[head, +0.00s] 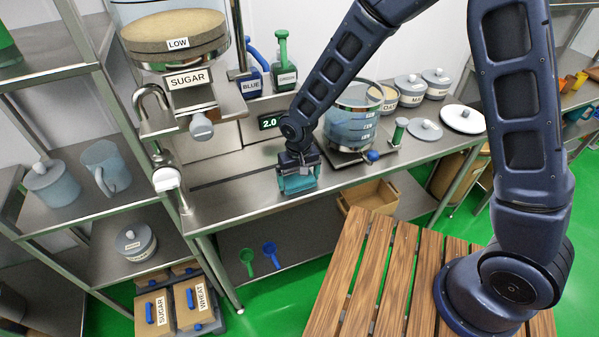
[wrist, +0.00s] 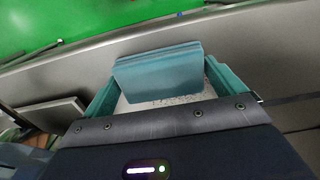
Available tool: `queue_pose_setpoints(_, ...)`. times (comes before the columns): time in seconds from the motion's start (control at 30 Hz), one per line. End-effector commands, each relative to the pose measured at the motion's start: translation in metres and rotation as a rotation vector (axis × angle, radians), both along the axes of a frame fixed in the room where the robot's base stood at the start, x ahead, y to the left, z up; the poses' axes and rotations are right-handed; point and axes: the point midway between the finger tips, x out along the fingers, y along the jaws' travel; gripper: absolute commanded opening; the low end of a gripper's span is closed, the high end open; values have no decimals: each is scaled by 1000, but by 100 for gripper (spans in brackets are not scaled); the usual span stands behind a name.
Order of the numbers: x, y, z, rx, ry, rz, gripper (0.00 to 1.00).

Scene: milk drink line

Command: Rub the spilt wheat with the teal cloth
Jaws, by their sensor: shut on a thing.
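My gripper (head: 298,183) is shut on the teal cloth (wrist: 158,72), a folded block held between the teal-lined fingers. In the head view the cloth (head: 297,188) is low at the front part of the steel table, at or close to its top; I cannot tell whether it presses on it. In the wrist view a pale patch with small dark specks, perhaps the spilt wheat (wrist: 165,101), shows just behind the cloth between the fingers. Any wheat under the cloth is hidden.
The steel table (head: 232,186) has bare room left of my gripper. A clear graduated vessel (head: 352,120) with a blue tap stands close on the right. A scale display (head: 270,121) is behind. The sugar hopper (head: 178,60) hangs at the left. A slatted wooden surface (head: 365,270) is in front.

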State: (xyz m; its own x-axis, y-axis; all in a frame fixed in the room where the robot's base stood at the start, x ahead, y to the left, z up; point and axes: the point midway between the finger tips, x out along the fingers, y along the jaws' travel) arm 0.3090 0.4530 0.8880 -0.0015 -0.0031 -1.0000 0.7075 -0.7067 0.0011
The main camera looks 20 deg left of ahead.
Motion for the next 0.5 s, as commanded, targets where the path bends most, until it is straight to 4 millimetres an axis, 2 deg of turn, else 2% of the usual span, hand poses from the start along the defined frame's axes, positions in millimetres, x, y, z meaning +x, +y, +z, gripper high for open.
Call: queue_pose_setpoints(0.5, 35, 34, 0, 3, -1, -2, 70)
